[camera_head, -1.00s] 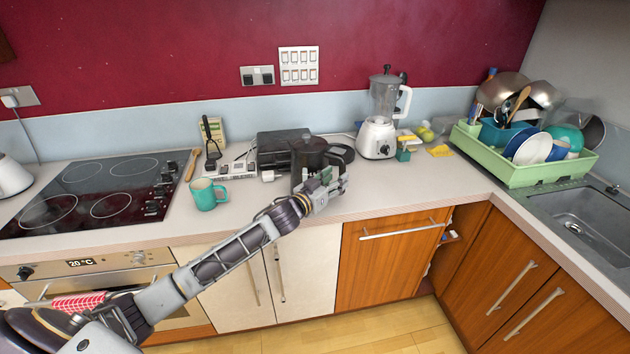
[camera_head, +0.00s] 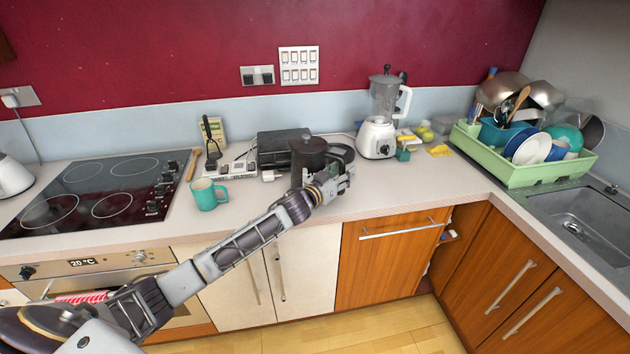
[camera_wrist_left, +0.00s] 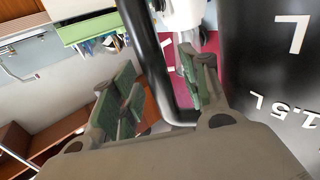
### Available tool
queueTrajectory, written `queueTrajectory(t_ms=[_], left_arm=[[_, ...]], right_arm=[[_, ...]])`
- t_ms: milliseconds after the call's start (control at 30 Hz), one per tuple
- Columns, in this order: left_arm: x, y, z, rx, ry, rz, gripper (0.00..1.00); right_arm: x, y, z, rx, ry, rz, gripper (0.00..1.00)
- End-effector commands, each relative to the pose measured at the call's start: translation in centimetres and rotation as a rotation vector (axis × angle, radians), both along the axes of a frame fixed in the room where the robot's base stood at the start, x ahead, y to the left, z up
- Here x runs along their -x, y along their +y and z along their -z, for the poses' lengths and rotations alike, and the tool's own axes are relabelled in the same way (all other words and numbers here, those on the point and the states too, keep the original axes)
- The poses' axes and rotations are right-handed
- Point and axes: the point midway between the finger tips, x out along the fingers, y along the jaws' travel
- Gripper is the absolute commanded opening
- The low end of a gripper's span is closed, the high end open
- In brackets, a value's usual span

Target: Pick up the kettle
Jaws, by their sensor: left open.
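The dark kettle (camera_head: 308,152) stands upright on the counter beside a black appliance. In the left wrist view its black body (camera_wrist_left: 275,85), with white volume marks, fills the right side. My left gripper (camera_head: 342,177) is at the front right of the kettle and partly covers its lower part. In the left wrist view the open fingers (camera_wrist_left: 158,68) stand on either side of the black kettle handle (camera_wrist_left: 153,60), with visible gaps. My right gripper is not in view.
A teal mug (camera_head: 208,194) stands left of the kettle, near my arm. A black appliance (camera_head: 275,150) is behind it, and a blender (camera_head: 378,138) stands to the right.

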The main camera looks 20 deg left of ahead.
Motion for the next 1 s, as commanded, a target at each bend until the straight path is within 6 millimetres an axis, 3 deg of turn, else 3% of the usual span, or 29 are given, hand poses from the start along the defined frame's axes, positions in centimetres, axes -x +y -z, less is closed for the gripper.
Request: queueTrajectory(t_ms=[233, 600, 1000], left_arm=[[0.02, 0.01, 0.01, 0.0, 0.0, 0.0, 0.45], [0.03, 0.02, 0.02, 0.0, 0.0, 0.0, 0.0], [-0.03, 0.02, -0.38, -0.002, -0.007, 0.001, 0.0]], right_arm=[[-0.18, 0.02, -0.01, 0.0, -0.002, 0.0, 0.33], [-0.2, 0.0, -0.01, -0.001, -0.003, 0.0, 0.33], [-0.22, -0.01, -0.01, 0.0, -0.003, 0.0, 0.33]])
